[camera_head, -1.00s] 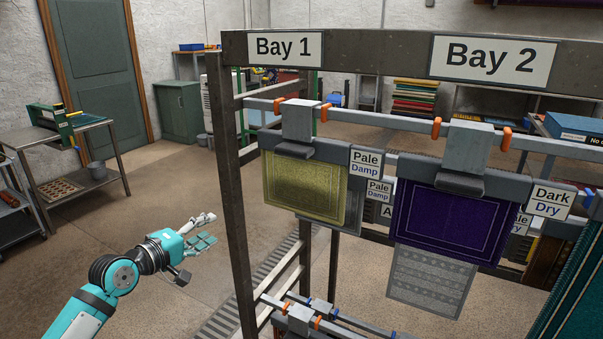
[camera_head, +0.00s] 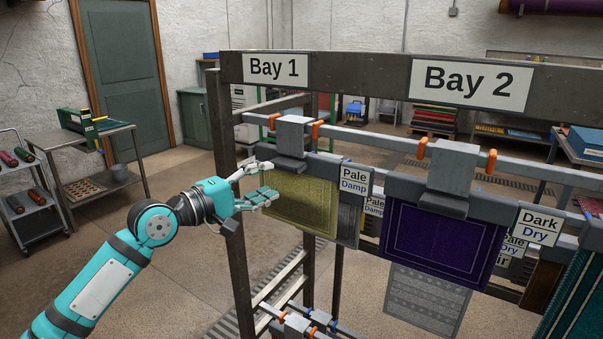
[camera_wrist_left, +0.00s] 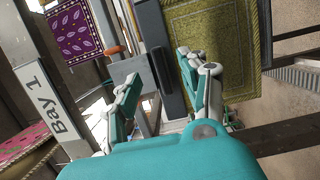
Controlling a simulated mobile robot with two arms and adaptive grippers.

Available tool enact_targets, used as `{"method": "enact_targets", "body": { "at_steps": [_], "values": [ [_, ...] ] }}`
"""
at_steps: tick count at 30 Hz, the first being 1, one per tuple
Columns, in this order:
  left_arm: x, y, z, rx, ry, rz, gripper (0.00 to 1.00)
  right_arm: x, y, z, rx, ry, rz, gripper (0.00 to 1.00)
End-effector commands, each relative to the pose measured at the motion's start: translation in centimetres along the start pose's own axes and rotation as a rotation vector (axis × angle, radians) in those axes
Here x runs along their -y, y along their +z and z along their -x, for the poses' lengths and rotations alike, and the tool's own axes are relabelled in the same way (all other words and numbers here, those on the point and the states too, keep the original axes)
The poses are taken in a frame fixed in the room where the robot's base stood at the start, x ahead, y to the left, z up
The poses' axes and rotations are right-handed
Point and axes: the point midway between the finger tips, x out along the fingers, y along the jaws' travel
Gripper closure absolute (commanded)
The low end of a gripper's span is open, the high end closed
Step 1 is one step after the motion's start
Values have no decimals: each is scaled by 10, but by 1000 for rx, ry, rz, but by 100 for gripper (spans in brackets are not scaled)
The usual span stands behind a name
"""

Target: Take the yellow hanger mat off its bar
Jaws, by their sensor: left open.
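The yellow mat (camera_head: 300,204) hangs under Bay 1 from a grey hanger (camera_head: 291,137) on the upper bar (camera_head: 385,143). A tag beside it reads "Pale Damp". My left gripper (camera_head: 268,182) is open, at the left edge of the mat in the head view. In the left wrist view the open fingers (camera_wrist_left: 157,90) show with the hanger's dark clamp (camera_wrist_left: 165,75) beyond them and the yellow mat (camera_wrist_left: 215,50) behind the right finger. Contact cannot be told. My right gripper is not in view.
A dark frame post (camera_head: 228,180) stands close to my left gripper. A purple mat (camera_head: 440,243) hangs to the right under Bay 2, with a grey mat (camera_head: 425,300) below it. A lower bar (camera_head: 300,325) runs beneath.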

Motion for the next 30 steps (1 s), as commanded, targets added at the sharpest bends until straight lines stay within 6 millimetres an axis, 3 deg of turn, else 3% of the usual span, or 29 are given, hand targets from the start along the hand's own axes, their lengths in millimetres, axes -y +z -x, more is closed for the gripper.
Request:
{"method": "enact_targets", "body": {
  "at_steps": [7,15,24,30],
  "values": [
    [-4,0,-18,0,0,-1,56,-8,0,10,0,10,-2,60],
    [-4,-1,-56,-1,-1,0,56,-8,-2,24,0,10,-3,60],
    [-2,-1,-61,-2,-1,-1,56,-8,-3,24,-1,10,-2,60],
    [-2,-1,-61,-2,-1,-1,82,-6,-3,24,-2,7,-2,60]
  ]
}}
